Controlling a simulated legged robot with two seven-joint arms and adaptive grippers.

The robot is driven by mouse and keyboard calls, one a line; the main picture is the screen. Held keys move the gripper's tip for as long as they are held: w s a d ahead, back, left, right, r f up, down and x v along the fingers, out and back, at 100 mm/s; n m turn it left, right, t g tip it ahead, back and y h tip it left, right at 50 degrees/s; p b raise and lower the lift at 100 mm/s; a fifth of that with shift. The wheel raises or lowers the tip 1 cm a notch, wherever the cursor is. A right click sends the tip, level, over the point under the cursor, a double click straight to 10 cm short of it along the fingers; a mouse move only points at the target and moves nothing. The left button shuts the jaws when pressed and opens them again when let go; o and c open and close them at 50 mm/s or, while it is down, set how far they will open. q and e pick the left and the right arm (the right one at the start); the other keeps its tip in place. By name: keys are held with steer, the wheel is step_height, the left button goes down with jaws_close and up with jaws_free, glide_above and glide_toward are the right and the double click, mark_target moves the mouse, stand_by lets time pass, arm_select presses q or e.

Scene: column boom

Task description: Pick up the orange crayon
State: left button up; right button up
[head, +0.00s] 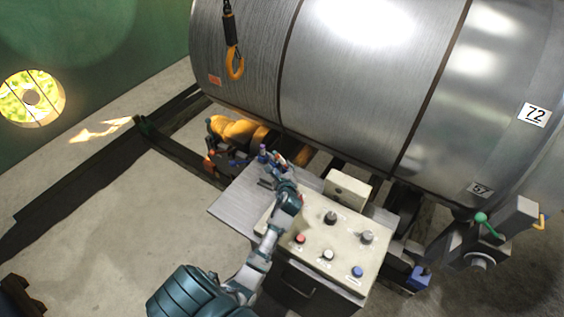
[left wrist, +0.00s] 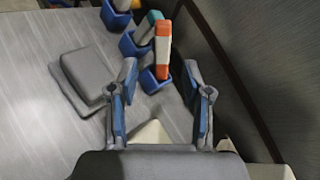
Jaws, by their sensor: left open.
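The orange crayon (left wrist: 163,48) has a white middle band and stands, slightly tilted, in a small blue holder (left wrist: 154,80) in the left wrist view. My left gripper (left wrist: 160,66) is open, with one finger on each side of the crayon in the picture. I see no contact between the fingers and the crayon. In the head view my left gripper (head: 277,166) is over the far end of the metal work surface, and the crayon is too small there to make out clearly. My right gripper is not in view.
A teal and white crayon (left wrist: 146,28) stands in another blue holder close behind. A grey block (left wrist: 86,74) lies on the metal surface (head: 236,205). A control panel (head: 317,232) with knobs is beside my arm. A large steel drum (head: 350,80) rises behind; a hook (head: 235,65) hangs before it.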

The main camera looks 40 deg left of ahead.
mark_target(283, 163)
arm_select(q)
steer(key=shift+w+a+f, duration=0.1)
steer(key=shift+w+a, duration=0.1)
steer(key=shift+w, duration=0.2)
steer(key=shift+w+a+f, duration=0.1)
steer(key=shift+w+a, duration=0.05)
steer(key=shift+w, duration=0.25)
steer(key=x, duration=0.3)
steer(key=shift+w+a+f, duration=0.15)
steer(key=shift+w, duration=0.05)
steer(key=shift+w+a+f, duration=0.15)
steer(key=shift+a+f, duration=0.05)
steer(key=shift+a, duration=0.3)
steer(key=c, duration=0.7)
steer(key=shift+d, duration=0.25)
jaws_close()
